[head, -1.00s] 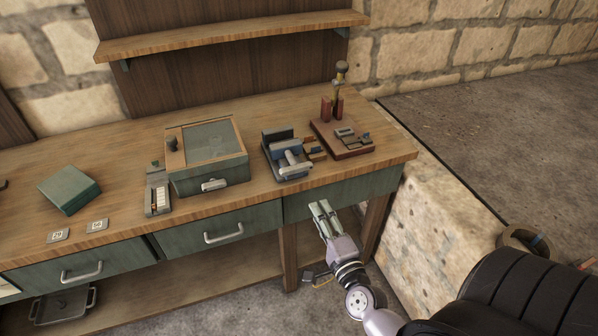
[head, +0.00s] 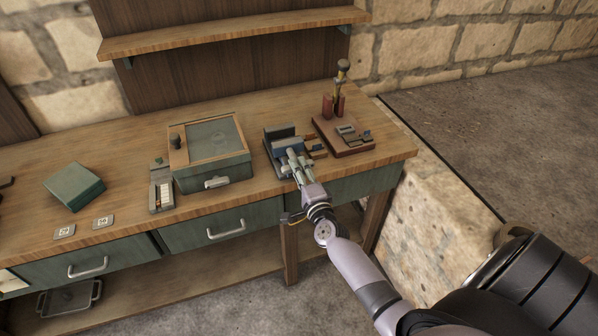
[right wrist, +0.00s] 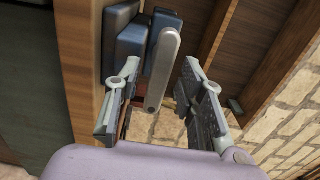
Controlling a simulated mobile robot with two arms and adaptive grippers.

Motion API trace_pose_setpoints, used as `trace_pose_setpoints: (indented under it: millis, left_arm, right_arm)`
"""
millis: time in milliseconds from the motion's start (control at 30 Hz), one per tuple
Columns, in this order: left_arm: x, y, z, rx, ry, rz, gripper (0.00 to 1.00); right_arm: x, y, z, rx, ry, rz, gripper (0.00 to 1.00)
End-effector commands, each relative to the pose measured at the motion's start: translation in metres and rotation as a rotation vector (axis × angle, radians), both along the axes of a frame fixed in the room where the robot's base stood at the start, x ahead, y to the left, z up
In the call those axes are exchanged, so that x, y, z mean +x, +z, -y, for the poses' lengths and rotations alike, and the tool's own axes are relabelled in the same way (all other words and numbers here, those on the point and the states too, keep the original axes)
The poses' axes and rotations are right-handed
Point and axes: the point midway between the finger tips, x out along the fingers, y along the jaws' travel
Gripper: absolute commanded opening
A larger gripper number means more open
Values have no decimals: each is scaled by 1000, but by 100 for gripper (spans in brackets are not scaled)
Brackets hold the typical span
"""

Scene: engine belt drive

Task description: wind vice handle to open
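The blue-grey vice (head: 281,134) sits on the front right part of the wooden bench. Its grey bar handle shows large in the right wrist view (right wrist: 166,62), slanting between my fingers against the blue vice body (right wrist: 127,42). My right gripper (head: 297,160) is over the front of the vice and hides much of it and the handle in the head view. In the right wrist view its two fingers (right wrist: 161,85) are spread, one on each side of the handle, with gaps visible. My left gripper is not in view.
A red-brown stand with a brass-topped post (head: 345,137) is close right of the vice. A green box with a framed lid (head: 212,170) is to its left. Green drawers with handles (head: 225,229) line the bench front. A stone wall runs behind.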

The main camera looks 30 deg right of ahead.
Motion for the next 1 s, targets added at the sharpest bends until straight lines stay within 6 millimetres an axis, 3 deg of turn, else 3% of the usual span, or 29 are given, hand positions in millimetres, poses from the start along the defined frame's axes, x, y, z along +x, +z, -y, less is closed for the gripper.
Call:
trace_pose_setpoints:
  millis: [200,767,1000]
  left_arm:
    - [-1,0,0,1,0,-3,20]
    - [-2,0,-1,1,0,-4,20]
    - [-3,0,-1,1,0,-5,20]
  right_arm:
    - [0,0,0,0,0,0,37]
    - [0,0,0,0,0,0,0]
    - [0,0,0,-1,0,-1,0]
